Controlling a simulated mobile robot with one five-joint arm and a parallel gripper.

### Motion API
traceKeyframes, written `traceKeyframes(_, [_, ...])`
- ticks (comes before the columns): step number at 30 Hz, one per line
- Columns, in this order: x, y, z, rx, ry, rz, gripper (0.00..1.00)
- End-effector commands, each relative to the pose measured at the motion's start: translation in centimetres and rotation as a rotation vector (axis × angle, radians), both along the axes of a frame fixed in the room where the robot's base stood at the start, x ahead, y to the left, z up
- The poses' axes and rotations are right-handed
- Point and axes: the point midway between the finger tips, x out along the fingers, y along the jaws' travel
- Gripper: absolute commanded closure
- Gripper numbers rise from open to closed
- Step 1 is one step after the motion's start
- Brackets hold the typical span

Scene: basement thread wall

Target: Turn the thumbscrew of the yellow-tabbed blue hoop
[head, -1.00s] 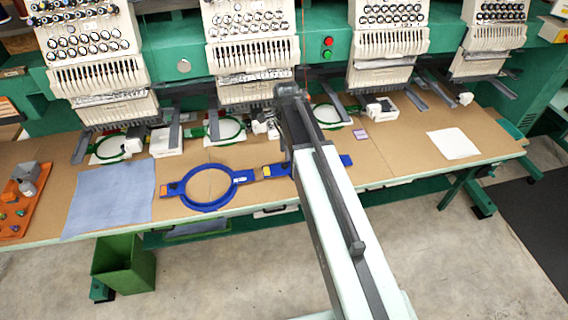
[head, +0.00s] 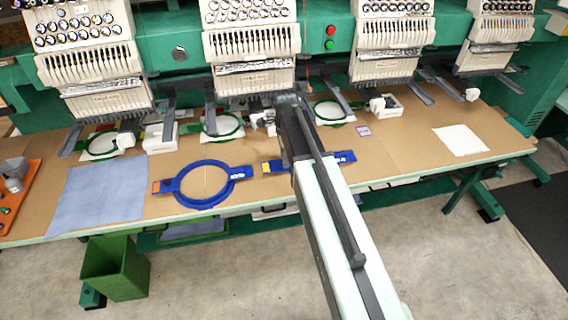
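The yellow-tabbed blue hoop lies on the tan table, mostly hidden behind my arm. Its yellow tab (head: 266,168) and a short blue piece show left of the arm, and its other blue end (head: 345,157) shows to the right. Its ring and thumbscrew are hidden. My arm reaches from the bottom right up to a dark joint over the table at this hoop. My gripper is hidden behind the arm, so its fingers and anything in them cannot be seen. A second blue hoop (head: 178,195), with an orange tab (head: 156,187), lies flat to the left.
Embroidery machine heads (head: 248,40) hang along the back, with small green hoops (head: 224,124) below. A blue cloth (head: 97,196) and an orange tray (head: 28,182) lie left. A white cloth (head: 460,140) lies right, with bare table around it. A green bin (head: 116,268) stands in front.

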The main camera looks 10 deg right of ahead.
Motion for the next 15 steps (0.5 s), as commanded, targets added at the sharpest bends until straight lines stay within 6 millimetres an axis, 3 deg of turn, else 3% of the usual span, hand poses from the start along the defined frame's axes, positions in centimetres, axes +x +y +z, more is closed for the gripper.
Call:
traceKeyframes(5, [0.00,-0.02,0.17,0.000,0.000,0.000,0.70])
traceKeyframes(8, [0.00,-0.03,0.18,0.000,0.000,0.000,0.98])
traceKeyframes(15, [0.00,0.13,0.17,0.000,0.000,0.002,1.00])
